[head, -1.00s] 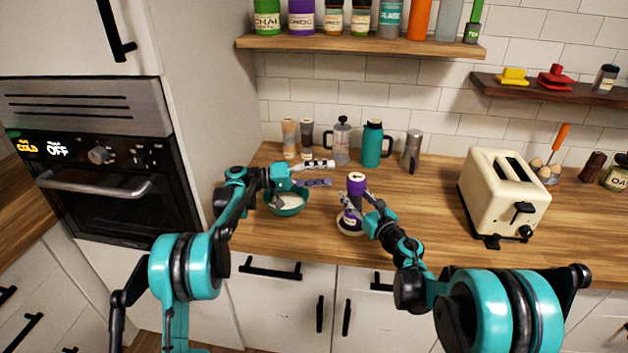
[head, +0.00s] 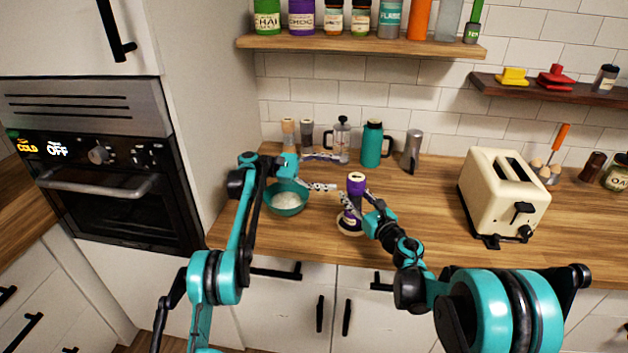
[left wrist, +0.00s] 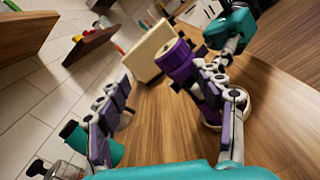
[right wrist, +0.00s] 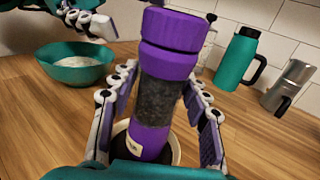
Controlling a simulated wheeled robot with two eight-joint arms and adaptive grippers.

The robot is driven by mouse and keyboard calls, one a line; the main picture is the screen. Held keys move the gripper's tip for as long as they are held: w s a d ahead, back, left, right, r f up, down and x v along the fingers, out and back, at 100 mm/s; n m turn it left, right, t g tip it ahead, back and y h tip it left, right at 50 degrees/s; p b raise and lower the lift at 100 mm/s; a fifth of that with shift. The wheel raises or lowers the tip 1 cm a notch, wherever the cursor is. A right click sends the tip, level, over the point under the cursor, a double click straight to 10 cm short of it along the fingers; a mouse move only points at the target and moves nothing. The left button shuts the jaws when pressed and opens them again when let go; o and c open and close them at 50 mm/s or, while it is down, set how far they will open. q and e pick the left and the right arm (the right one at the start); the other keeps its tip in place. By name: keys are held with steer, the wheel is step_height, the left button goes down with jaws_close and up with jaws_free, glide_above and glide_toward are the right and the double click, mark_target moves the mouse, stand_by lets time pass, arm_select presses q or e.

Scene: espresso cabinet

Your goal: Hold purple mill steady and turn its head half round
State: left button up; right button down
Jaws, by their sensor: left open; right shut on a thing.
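The purple mill (head: 356,186) stands upright on a round pale base (head: 350,224) near the counter's front. In the right wrist view the mill (right wrist: 165,90) shows a purple head, a dark clear middle and a purple lower part. My right gripper (head: 356,205) is shut on its body below the head, one finger on each side. My left gripper (head: 328,172) is open and empty, left of the mill's head and apart from it. In the left wrist view the mill (left wrist: 178,62) lies ahead, towards the right finger of the open left gripper (left wrist: 165,100).
A teal bowl (head: 287,200) of white contents sits left of the mill. Behind stand a French press (head: 341,140), a teal flask (head: 372,145) and a grey moka pot (head: 412,150). A cream toaster (head: 503,195) stands to the right. Counter between mill and toaster is clear.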

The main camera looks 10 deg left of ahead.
mark_target(357, 180)
arm_select(q)
steer(key=d+n, duration=0.1)
steer(key=d, duration=0.1)
steer(key=s+d+n+g, duration=0.1)
steer(key=d+n, duration=0.1)
steer(key=d, duration=0.1)
steer(key=s+d+n, duration=0.1)
steer(key=d, duration=0.1)
steer(key=shift+d+f+n+g, duration=0.15)
steer(key=shift+d+n+g, duration=0.15)
steer(key=shift+d+g, duration=0.1)
steer(key=shift+d+n+t, duration=0.1)
steer(key=shift+n+t, duration=0.2)
steer(key=shift+t, duration=0.2)
steer(key=n+t, duration=0.1)
steer(key=t, duration=0.1)
steer(key=n+t, duration=0.1)
steer(key=t, duration=0.1)
steer(key=shift+a+n, duration=0.2)
steer(key=shift+n, duration=0.1)
steer(key=s+a, duration=0.1)
steer(key=a, duration=1)
steer(key=shift+s+a, duration=0.35)
steer(key=shift+t, duration=0.3)
steer(key=d, duration=0.4)
steer(key=w+d, duration=0.1)
steer(key=d, duration=0.7)
steer(key=shift+w, duration=0.4)
